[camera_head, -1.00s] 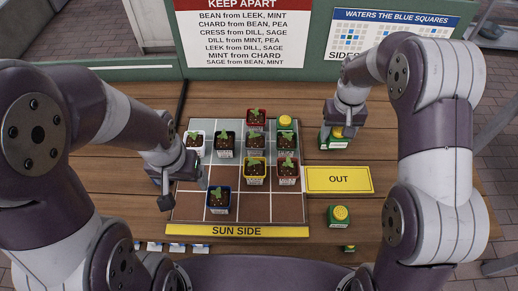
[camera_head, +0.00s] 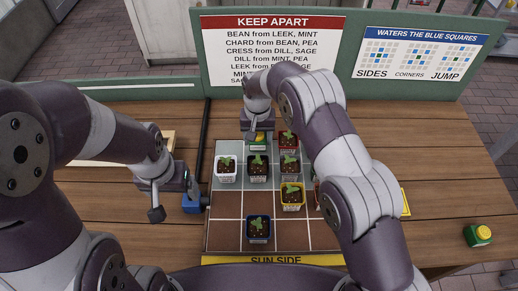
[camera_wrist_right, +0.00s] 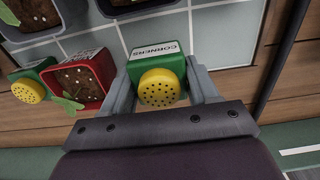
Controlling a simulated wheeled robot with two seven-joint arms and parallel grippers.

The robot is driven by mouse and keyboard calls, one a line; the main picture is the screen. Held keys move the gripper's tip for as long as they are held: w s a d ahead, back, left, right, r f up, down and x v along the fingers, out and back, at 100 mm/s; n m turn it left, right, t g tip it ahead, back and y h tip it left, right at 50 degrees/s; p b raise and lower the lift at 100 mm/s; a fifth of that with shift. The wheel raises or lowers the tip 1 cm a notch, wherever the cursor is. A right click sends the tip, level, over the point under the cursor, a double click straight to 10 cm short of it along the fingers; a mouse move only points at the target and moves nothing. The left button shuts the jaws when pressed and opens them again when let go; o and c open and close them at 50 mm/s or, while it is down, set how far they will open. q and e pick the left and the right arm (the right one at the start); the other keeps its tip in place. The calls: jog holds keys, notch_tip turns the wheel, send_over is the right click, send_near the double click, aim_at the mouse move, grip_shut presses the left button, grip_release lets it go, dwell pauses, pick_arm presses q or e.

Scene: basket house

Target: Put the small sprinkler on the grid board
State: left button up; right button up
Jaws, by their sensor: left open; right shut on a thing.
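My right gripper (camera_head: 258,132) is shut on a small green sprinkler (camera_head: 259,140) with a yellow dotted head. In the right wrist view, this sprinkler (camera_wrist_right: 160,84) sits between the fingers, its label reading "CORNERS". It is at the far row of the grid board (camera_head: 228,235), behind a black pot and left of a red pot. I cannot tell whether it touches the board. My left gripper (camera_head: 172,202) is open and empty, left of the board. Another green sprinkler (camera_wrist_right: 28,88) stands beside the red pot in the wrist view; my right arm hides it in the head view.
Potted seedlings stand on the board: white (camera_head: 227,168), black (camera_head: 258,168), red (camera_head: 288,139), yellow (camera_head: 292,197) and blue (camera_head: 259,229). Another sprinkler (camera_head: 478,235) stands at the table's right. My right arm covers much of the yellow card (camera_head: 405,203). Several front squares are bare.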

aim_at(258, 144)
notch_tip(258, 144, down, 3)
jog(key=shift+s+r, duration=0.1)
jog(key=shift+f, duration=0.4)
jog(key=o, duration=1.1)
jog(key=shift+r, duration=0.1)
jog(key=shift+r+p, duration=0.3)
notch_tip(258, 144, up, 5)
jog(key=shift+r+b, duration=0.15)
jog(key=shift+b, duration=0.6)
notch_tip(258, 144, up, 7)
jog(key=p, duration=0.3)
jog(key=shift+f+p, duration=0.2)
jog(key=shift+p, duration=0.1)
